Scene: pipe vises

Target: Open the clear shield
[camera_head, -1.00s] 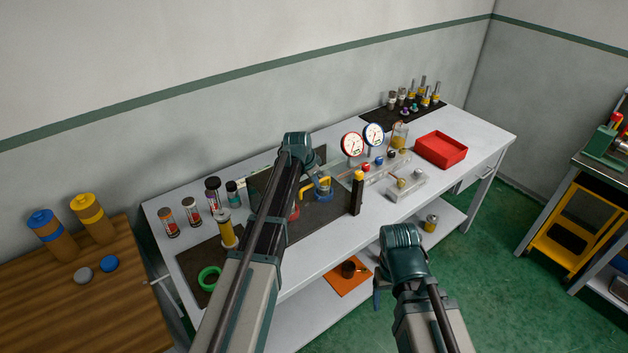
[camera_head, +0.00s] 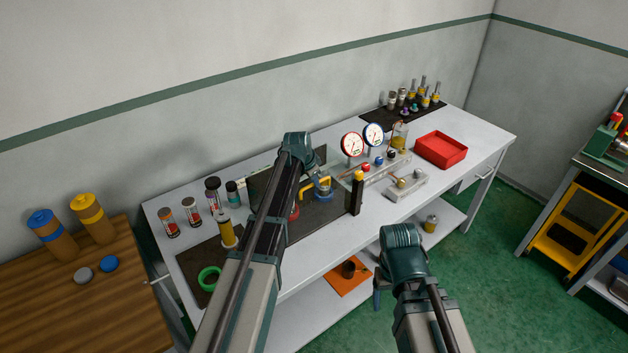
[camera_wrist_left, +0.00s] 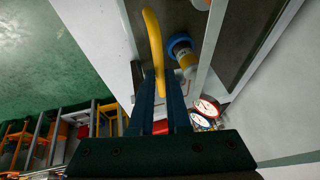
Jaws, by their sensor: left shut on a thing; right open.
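My left gripper (camera_head: 312,178) is over the middle of the bench, partly hidden by its own wrist. In the left wrist view its blue fingers (camera_wrist_left: 160,98) are shut on a curved yellow handle (camera_wrist_left: 153,40). The handle also shows in the head view (camera_head: 318,188), above a dark mat (camera_head: 318,216). I cannot make out the clear shield's outline with certainty, as my left arm covers much of that area. A blue-collared fitting (camera_wrist_left: 181,47) is beside the handle. My right gripper (camera_head: 378,292) is open and empty in front of the bench.
A black post with a yellow top (camera_head: 357,193) stands close right of the left gripper. Two gauges (camera_head: 352,144) and a red tray (camera_head: 440,149) are farther right. Several jars (camera_head: 214,195) stand left of the arm. Free bench surface lies near the front right.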

